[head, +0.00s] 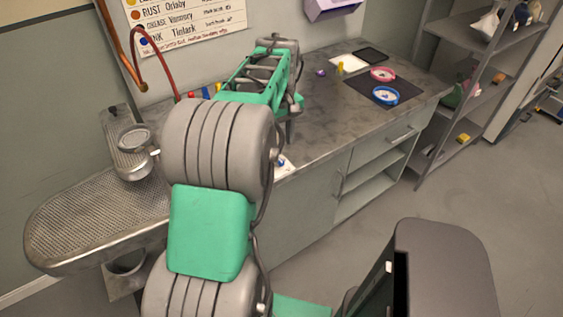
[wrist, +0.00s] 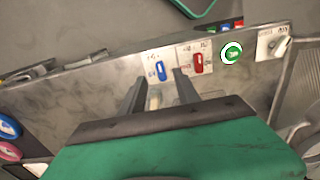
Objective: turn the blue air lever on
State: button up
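The blue air lever (wrist: 161,71) stands on a white labelled plate on the bench's front edge in the wrist view. A red lever (wrist: 198,64) is beside it to the right, on its own plate. My gripper (wrist: 160,77) is open, its two fingers apart and pointing at the plates. The blue lever shows between the fingertips, with the red lever just right of the right finger. I cannot tell whether the fingers touch anything. In the head view my arm hides most of this area; a small part of a white plate (head: 286,168) shows beside it.
A round green knob (wrist: 231,52) and a grey switch plate (wrist: 272,43) are right of the levers. The grey workbench (head: 325,110) carries pink (head: 382,74) and blue (head: 385,95) rings on a dark mat. A perforated ironing board (head: 90,220) stands left. Shelving (head: 480,80) is right.

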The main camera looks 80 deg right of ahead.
aim_at(281, 161)
notch_tip(281, 161, down, 8)
jog(key=shift+r+p, duration=0.2)
jog(key=shift+p, duration=0.2)
grip_shut()
dwell(0.4)
